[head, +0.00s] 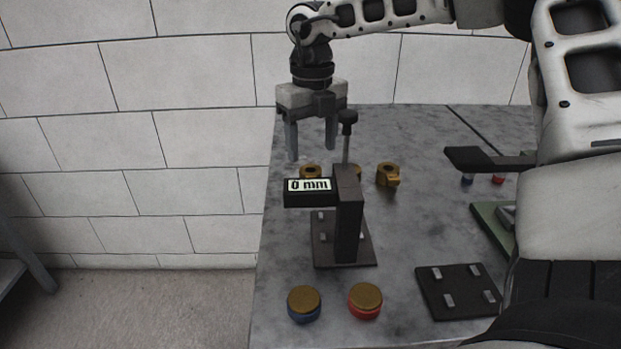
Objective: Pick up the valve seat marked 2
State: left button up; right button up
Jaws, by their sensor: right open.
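Three small brass pieces stand in a row on the grey table: a left one (310,170), a middle one (357,173) partly hidden by the gauge post, and a right one (388,176). They may be the valve seats, but no mark 2 can be read on any of them. My right gripper (311,154) points down with its fingers apart and nothing between them. It appears above the left brass piece; the exact height gap is hard to tell. My left gripper is not in view.
A dark gauge stand (348,215) reading 0 mm stands just in front of the brass pieces. Brass-topped blue (303,304) and red (365,302) round parts lie at the front. A black plate with pegs (460,291) and a green tray (489,222) are at right.

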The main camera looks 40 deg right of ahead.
aim_at(312, 167)
jog(key=shift+w+f, duration=0.1)
jog(key=shift+f, duration=2.7)
jog(key=c, duration=1.3)
